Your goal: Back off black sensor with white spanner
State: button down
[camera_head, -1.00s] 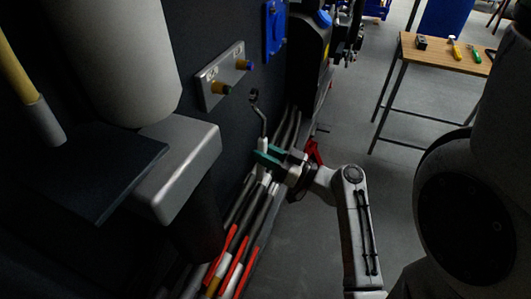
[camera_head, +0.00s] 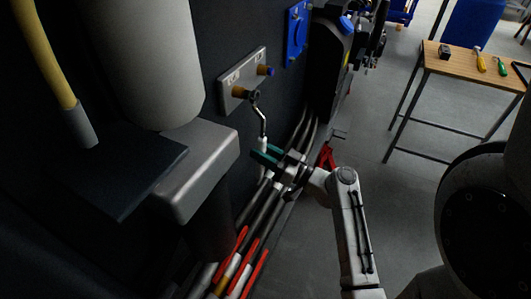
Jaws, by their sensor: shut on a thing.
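My gripper (camera_head: 268,157) has teal fingers and is shut on the white spanner (camera_head: 264,128), low on its pale handle. The spanner stands roughly upright, with its bent neck and dark ring head at the top. Two brass-coloured sensors stick out of a light metal plate (camera_head: 231,77) on the dark wall. The nearer one, the black sensor (camera_head: 239,91), has its outer end at the spanner's head, which partly hides it. I cannot tell whether the ring is around it or just beside it.
A grey block (camera_head: 205,185) and a large pale cylinder (camera_head: 150,60) stand close on the left. Several hoses (camera_head: 262,215) with red parts run along the wall's foot. A wooden table (camera_head: 460,62) with tools is at the far right. The floor between is open.

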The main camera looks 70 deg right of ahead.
jog(key=shift+w, duration=0.6)
jog(key=shift+w+b, duration=0.3)
jog(key=shift+w, duration=0.1)
jog(key=shift+d, duration=0.1)
jog(key=d+n+y+b, duration=0.1)
jog(key=d+n+b, duration=0.2)
jog(key=b, duration=0.3)
jog(key=shift+d, duration=0.15)
dwell(0.3)
jog(key=shift+d+b, duration=0.1)
jog(key=shift+b, duration=0.3)
